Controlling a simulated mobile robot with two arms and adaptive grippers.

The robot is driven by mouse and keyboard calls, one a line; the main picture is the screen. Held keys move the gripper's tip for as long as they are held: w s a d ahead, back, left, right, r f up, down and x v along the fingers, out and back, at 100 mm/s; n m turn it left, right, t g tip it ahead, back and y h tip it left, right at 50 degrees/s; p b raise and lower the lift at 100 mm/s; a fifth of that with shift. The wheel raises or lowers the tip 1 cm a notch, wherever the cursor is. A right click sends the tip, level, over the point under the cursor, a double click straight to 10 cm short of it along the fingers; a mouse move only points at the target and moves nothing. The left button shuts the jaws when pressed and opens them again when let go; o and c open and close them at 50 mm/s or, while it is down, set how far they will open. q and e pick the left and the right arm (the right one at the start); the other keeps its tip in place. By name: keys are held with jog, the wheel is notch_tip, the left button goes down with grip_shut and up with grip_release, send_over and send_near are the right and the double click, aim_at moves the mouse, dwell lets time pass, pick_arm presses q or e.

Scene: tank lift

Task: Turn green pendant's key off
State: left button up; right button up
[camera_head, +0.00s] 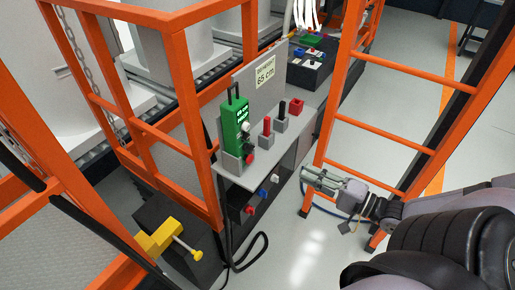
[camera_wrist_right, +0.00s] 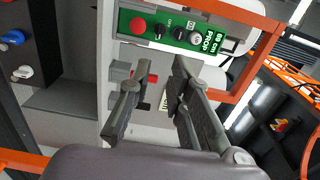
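The green pendant (camera_head: 231,126) stands upright in a grey holder on the shelf of a grey stand, left of centre in the head view. It has white lettering, several knobs and a red button (camera_head: 249,158) low on its face. In the right wrist view the pendant (camera_wrist_right: 215,41) lies across the top, upside down, with its red button (camera_wrist_right: 138,26) at left and dark and pale knobs beside it. The key is too small to tell for sure. My right gripper (camera_head: 308,174) is right of the stand, apart from the pendant. Its fingers (camera_wrist_right: 161,68) are spread and empty. My left gripper is out of view.
Grey holders with a red handle (camera_head: 266,127) and a black handle (camera_head: 281,111) stand beside the pendant. A lower shelf has blue, red and white knobs (camera_head: 262,192). An orange ladder (camera_head: 385,131) rises near my right gripper. An orange railing (camera_head: 182,90) stands left.

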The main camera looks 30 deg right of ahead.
aim_at(253, 150)
jog(key=b+x, duration=0.5)
jog(key=x, duration=0.9)
jog(key=shift+w+a+r, duration=0.15)
jog(key=shift+w+a, duration=0.05)
jog(key=shift+w, duration=0.05)
jog(key=shift+b+x, duration=0.3)
jog(key=shift+x, duration=0.9)
grip_shut()
